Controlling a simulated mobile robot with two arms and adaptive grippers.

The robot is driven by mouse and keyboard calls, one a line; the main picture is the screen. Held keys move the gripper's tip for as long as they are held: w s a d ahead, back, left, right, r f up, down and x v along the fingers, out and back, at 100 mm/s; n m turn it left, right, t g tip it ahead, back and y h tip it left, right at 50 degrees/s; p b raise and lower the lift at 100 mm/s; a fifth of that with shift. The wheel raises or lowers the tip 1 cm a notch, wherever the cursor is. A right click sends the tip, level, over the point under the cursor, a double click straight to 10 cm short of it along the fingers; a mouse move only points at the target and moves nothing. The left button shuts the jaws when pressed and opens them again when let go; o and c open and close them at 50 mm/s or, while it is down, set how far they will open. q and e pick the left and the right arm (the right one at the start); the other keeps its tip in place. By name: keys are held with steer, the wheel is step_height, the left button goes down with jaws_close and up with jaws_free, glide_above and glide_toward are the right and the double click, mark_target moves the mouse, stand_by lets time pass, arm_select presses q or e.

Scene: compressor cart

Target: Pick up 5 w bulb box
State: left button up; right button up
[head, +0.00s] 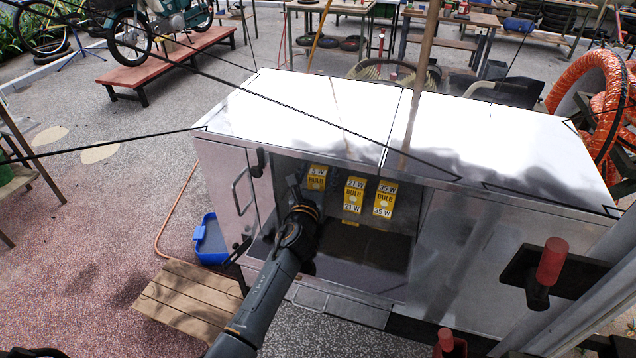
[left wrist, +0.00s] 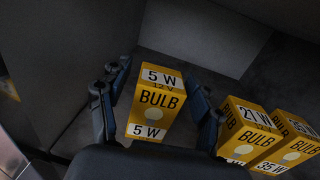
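The 5 W bulb box (head: 317,178) is a yellow carton with white bands, standing at the left of a row of boxes inside the open metal cabinet. In the left wrist view the 5 W box (left wrist: 156,103) stands between the two dark fingers of my left gripper (left wrist: 158,90). The fingers are apart, one on each side, with narrow gaps to the box. In the head view my left gripper (head: 298,190) reaches into the cabinet from the front, just left of the box and partly covering its lower part. My right gripper does not show.
The 21 W box (head: 354,195) and 35 W box (head: 383,198) stand to the right, the 21 W close to my right-hand finger. The cabinet (head: 300,112) has a roof and left side door (head: 241,190) around the opening. A blue bin (head: 211,240) sits on the floor.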

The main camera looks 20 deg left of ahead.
arm_select(q)
steer(key=c, duration=0.9)
